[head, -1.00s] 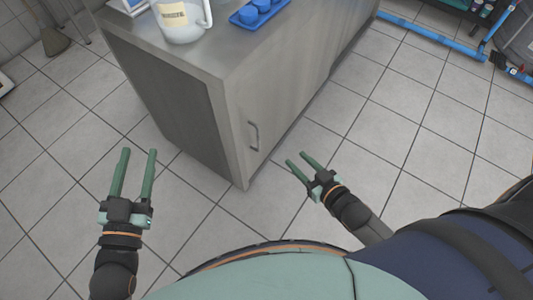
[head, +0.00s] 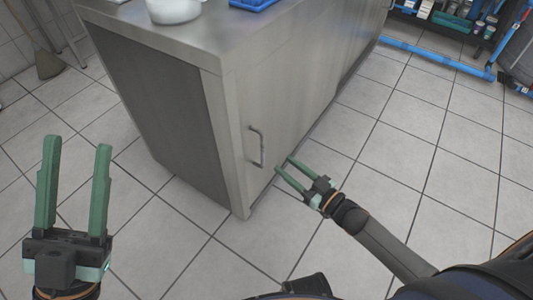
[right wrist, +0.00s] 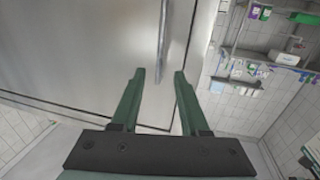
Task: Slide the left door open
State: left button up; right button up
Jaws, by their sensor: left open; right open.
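The left door (head: 285,115) is the flat steel front of the metal cabinet, with a vertical bar handle (head: 257,146) near its left edge. The door looks closed. My right gripper (head: 284,166) is open and empty, just right of and a little below the handle in the head view. In the right wrist view, the handle (right wrist: 162,45) shows beyond and between the open fingers, apart from them. My left gripper (head: 75,160) is open and empty over the floor, left of the cabinet.
The steel cabinet top (head: 205,35) carries a white jug (head: 174,10) and a blue tray (head: 252,3). Blue pipes (head: 440,55) and shelves with bottles (head: 455,18) stand at the far right. A broom (head: 46,62) leans at the far left. The tiled floor around the cabinet is clear.

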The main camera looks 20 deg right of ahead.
jog(key=b+x, duration=0.2)
jog(key=x, duration=0.6)
jog(key=shift+w, duration=0.25)
jog(key=shift+a, duration=0.15)
grip_shut()
dwell(0.9)
